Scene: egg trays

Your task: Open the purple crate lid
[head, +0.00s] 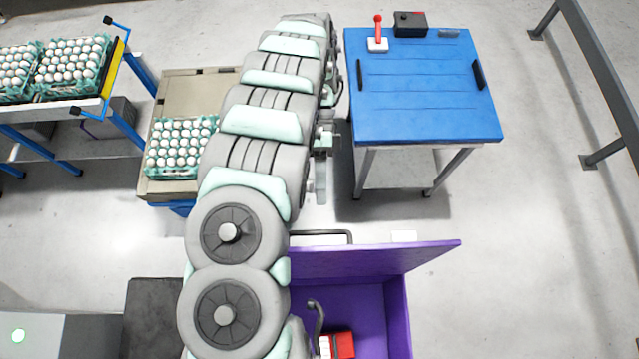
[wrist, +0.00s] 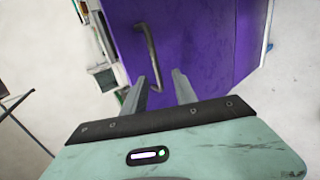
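The purple crate (head: 398,315) is at the bottom centre of the head view, partly hidden behind my arm. Its purple lid (head: 375,260) is raised at the far side, so the inside shows. A dark bar handle (head: 322,235) sticks out beyond the lid's far side. In the wrist view a purple panel (wrist: 205,45) fills the middle, with the bar handle (wrist: 152,50) on it.
A red and white object (head: 340,345) lies inside the crate. A blue table (head: 420,95) with a red-knobbed joystick (head: 377,38) stands at the back right. Egg trays (head: 180,147) stand at the left. The floor right of the crate is clear.

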